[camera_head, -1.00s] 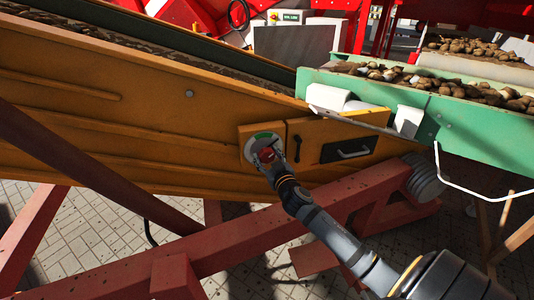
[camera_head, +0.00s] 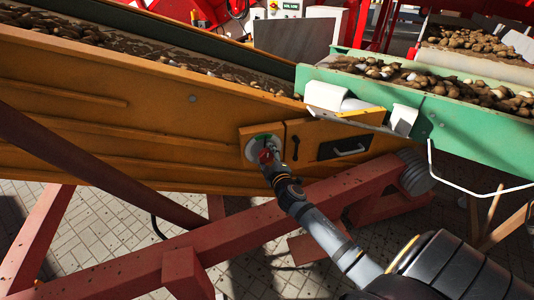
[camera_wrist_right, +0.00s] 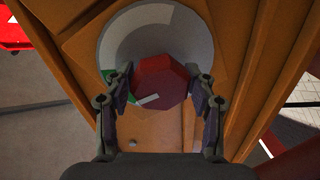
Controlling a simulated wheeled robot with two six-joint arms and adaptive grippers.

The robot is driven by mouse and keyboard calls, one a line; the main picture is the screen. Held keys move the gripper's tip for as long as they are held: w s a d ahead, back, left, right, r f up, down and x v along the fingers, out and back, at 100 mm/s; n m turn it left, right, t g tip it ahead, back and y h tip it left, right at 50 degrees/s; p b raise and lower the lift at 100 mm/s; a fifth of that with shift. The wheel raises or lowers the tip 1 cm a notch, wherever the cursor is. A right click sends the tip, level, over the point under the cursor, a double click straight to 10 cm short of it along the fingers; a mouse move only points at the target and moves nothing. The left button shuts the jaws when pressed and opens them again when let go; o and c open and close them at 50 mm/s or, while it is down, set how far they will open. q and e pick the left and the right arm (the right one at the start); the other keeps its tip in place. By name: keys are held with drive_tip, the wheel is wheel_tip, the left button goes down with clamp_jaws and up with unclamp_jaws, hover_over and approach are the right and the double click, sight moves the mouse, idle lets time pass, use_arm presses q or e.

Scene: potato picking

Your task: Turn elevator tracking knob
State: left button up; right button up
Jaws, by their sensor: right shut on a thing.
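The tracking knob is a red faceted knob (camera_wrist_right: 160,82) on a round grey dial (camera_wrist_right: 150,28) with a green sector. In the right wrist view it sits between the two fingers of my right gripper (camera_wrist_right: 160,98), which is shut on it. In the head view the dial (camera_head: 252,148) is on the orange side panel of the elevator (camera_head: 130,120), and my right gripper (camera_head: 268,163) reaches it from below right and hides much of the knob. My left gripper is not in view.
A panel door with a black recess and handle (camera_head: 345,148) is right of the dial. A green conveyor (camera_head: 470,125) with potatoes is at the upper right. A red steel beam (camera_head: 130,270) crosses below. Potatoes lie on the elevator belt.

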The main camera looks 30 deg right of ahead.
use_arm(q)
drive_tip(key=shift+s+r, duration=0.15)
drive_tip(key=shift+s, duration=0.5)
use_arm(e)
drive_tip(key=shift+f+n, duration=0.1)
drive_tip(key=shift+n, duration=0.4)
drive_tip(key=o, duration=1.1)
drive_tip(key=shift+o, duration=0.2)
drive_tip(key=v, duration=1.2)
